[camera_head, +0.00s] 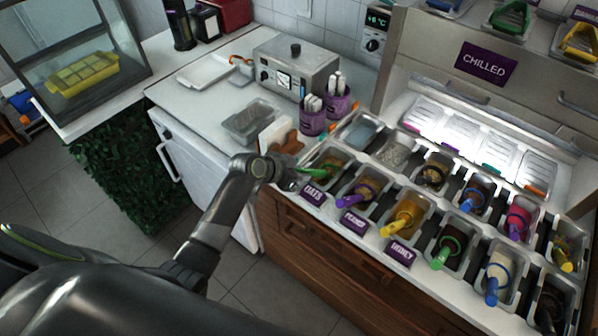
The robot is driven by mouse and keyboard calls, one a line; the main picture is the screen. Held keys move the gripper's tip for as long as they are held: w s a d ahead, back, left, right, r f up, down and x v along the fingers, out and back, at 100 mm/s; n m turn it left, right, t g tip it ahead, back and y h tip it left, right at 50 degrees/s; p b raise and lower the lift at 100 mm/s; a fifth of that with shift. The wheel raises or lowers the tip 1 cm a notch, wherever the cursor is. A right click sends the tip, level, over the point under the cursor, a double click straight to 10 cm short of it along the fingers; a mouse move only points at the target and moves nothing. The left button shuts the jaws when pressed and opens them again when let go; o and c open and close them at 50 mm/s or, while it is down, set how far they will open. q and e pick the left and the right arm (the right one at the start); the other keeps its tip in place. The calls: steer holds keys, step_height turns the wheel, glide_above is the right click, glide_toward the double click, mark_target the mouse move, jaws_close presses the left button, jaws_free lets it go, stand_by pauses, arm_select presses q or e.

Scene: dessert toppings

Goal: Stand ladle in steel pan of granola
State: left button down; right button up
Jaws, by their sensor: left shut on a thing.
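My left gripper (298,180) is at the left end of the front row of pans, beside the pan behind the "OATS" label. It is shut on a green-handled ladle (316,172), whose handle shows at the fingertips. The ladle's bowl end is hard to make out against the pan. That steel pan (346,154) holds a brown, crumbly food that may be granola, but no granola label is readable. My right gripper is not in view.
Several steel pans stand close together on the right, many with coloured ladles such as the yellow one (404,219).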

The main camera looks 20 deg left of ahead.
arm_select(q)
steer(key=shift+f, duration=0.2)
stand_by(0.5)
steer(key=c, duration=0.7)
jaws_free()
steer(key=shift+s, duration=0.1)
steer(key=shift+c, duration=0.2)
steer(key=shift+r+p, duration=3.75)
steer(key=shift+r, duration=0.35)
steer(key=shift+f, duration=0.1)
